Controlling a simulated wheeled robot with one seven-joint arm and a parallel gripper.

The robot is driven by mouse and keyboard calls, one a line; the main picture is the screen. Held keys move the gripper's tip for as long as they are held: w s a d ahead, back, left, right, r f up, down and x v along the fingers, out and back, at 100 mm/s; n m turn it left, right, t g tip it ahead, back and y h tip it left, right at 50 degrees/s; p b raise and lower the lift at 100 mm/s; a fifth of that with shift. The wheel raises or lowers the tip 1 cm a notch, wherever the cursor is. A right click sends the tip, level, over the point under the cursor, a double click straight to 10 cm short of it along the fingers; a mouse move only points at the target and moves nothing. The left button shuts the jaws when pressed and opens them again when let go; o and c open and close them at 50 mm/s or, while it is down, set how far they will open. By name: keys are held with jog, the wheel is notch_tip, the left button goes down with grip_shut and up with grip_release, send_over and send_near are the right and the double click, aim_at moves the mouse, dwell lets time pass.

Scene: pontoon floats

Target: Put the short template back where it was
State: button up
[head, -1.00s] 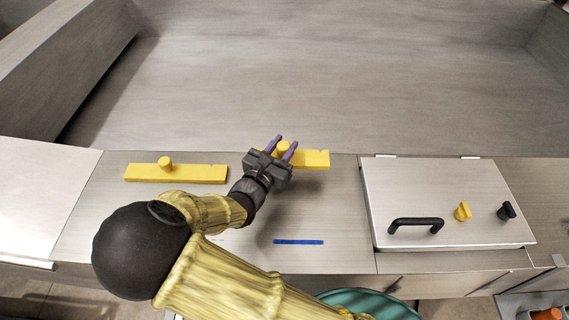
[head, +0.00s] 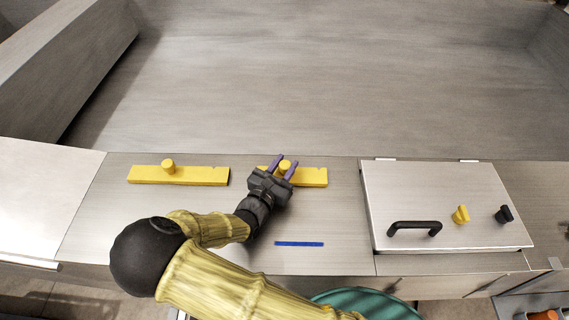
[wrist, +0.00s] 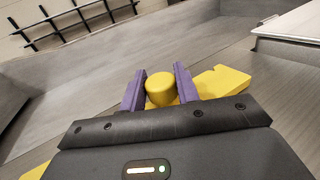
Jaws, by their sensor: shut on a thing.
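The short template (head: 312,178) is a yellow bar with a round knob, at the middle of the steel counter in the head view. My gripper (head: 281,168) has its two purple fingers on either side of the knob and is shut on it. In the wrist view, the knob (wrist: 160,88) sits between the fingers (wrist: 160,84) and part of the bar (wrist: 222,81) shows at right. My gripper hides the bar's left part. I cannot tell whether the bar touches the counter. A longer yellow template (head: 195,175) with a knob lies to the left.
A blue strip (head: 299,243) lies on the counter nearer the front edge. At right is a raised metal lid (head: 400,190) with a black handle (head: 415,228), a yellow knob (head: 461,214) and a black knob (head: 505,214). Counter around the blue strip is clear.

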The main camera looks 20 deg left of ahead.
jog(key=o, duration=1)
jog(key=b+v, duration=0.4)
jog(key=v, duration=0.8)
notch_tip(320, 180, up, 10)
jog(key=p, duration=0.9)
jog(key=shift+p, duration=0.35)
